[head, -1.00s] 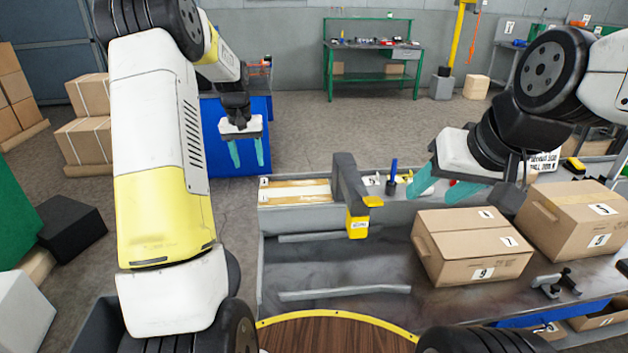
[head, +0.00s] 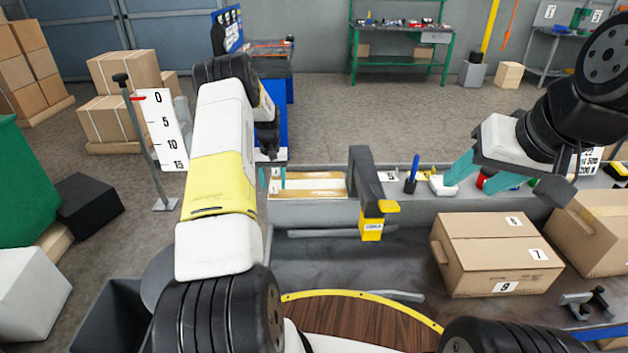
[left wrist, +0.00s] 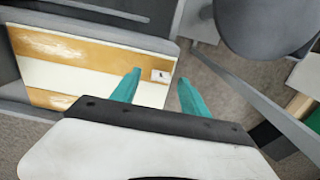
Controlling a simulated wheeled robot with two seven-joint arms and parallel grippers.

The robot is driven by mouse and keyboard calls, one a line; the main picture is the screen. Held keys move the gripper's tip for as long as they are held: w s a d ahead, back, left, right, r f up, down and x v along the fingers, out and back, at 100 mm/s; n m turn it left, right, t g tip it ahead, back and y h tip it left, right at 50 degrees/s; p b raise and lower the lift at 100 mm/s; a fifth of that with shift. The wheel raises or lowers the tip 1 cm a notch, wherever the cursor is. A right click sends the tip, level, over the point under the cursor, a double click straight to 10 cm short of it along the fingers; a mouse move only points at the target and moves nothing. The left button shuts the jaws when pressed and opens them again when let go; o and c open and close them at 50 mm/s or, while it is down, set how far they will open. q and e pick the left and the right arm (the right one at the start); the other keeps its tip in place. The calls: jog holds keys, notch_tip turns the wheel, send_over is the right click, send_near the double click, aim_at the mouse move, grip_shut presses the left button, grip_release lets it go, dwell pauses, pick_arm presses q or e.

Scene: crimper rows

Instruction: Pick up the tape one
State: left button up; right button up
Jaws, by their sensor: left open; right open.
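No thing in view is clearly readable as the tape one. Small items stand on the grey ledge in the head view: a blue pen-like thing in a dark holder (head: 411,181), a white thing (head: 443,186) with yellow behind it and a red one (head: 482,179), partly behind my right gripper. My left gripper (head: 272,178) is open at the left end of the ledge, by a wood-and-white board (head: 320,186). My right gripper (head: 478,178) is open above the ledge.
A grey post with a yellow block (head: 371,230) rises between my arms. Cardboard boxes (head: 490,252) and (head: 600,235) stand on the right of the grey bench. A stand with a numbered scale (head: 163,130) is at the left. The bench's middle trough is mostly clear.

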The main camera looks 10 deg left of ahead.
pick_arm(q)
notch_tip(320, 180, down, 2)
jog(key=shift+f, duration=0.2)
grip_shut()
jog(key=shift+r, duration=0.2)
